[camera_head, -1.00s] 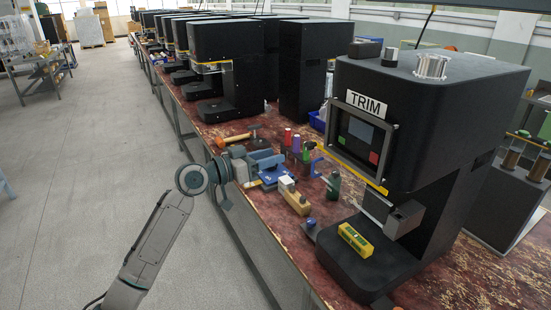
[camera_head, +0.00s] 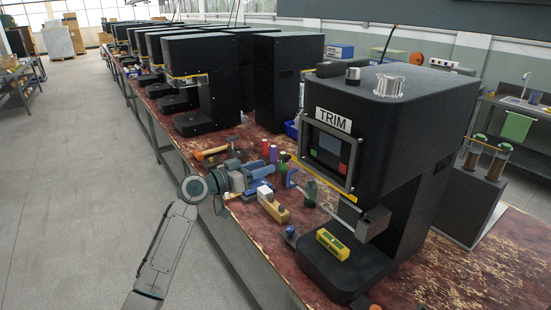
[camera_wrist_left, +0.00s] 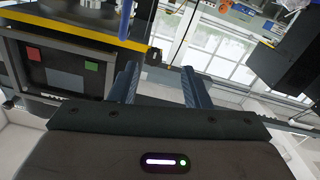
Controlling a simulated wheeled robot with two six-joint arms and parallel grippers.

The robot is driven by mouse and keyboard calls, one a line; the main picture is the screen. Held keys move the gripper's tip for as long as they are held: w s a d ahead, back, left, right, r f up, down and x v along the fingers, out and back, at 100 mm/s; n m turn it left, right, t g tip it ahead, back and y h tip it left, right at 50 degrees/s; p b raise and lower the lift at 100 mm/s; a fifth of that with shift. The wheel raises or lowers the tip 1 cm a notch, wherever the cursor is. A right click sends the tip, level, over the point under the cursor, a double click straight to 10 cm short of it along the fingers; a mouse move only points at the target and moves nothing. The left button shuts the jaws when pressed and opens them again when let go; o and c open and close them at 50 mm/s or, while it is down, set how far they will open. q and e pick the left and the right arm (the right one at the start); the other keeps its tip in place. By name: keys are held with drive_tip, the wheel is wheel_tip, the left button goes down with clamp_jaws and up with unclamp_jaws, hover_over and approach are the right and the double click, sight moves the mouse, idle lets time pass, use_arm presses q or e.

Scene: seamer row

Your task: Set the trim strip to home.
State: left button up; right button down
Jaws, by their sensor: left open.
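The black machine labelled TRIM (camera_head: 334,119) stands at the right on the bench. Its framed screen (camera_head: 328,145) bears coloured patches, and a yellow strip (camera_head: 331,184) runs along the edge below it. I cannot tell which part is the trim strip or read its setting. My left gripper (camera_head: 261,178) is over the bench's front edge, left of the machine and apart from the screen. In the left wrist view, my left gripper's two dark blue fingers (camera_wrist_left: 160,84) are apart with nothing between them; the screen (camera_wrist_left: 64,74) shows at upper left. My right gripper is not in view.
Close to my left gripper are a wooden block (camera_head: 272,206), a dark green bottle (camera_head: 310,193) and a hammer (camera_head: 212,152). A yellow-green block (camera_head: 332,244) lies on the machine's base. More black machines (camera_head: 185,75) line the bench. The floor at left is clear.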

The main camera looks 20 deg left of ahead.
sight(282, 160)
use_arm(q)
drive_tip(key=shift+w+d+r+p, duration=0.3)
drive_tip(key=shift+w+d, duration=0.15)
drive_tip(key=shift+d, duration=0.15)
drive_tip(key=shift+w+d+r+p, duration=0.3)
drive_tip(key=shift+w+d, duration=0.1)
drive_tip(key=shift+d, duration=0.2)
drive_tip(key=shift+w+d+f+p, duration=0.3)
drive_tip(key=shift+w+d, duration=0.3)
drive_tip(key=shift+w, duration=0.3)
drive_tip(key=shift+w+f, duration=0.1)
drive_tip(key=shift+w, duration=0.05)
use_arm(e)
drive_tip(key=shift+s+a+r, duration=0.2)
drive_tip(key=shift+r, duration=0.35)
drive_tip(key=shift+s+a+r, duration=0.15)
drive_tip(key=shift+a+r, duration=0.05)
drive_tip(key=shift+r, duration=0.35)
use_arm(q)
drive_tip(key=shift+s, duration=0.2)
drive_tip(key=shift+c, duration=1.1)
clamp_jaws()
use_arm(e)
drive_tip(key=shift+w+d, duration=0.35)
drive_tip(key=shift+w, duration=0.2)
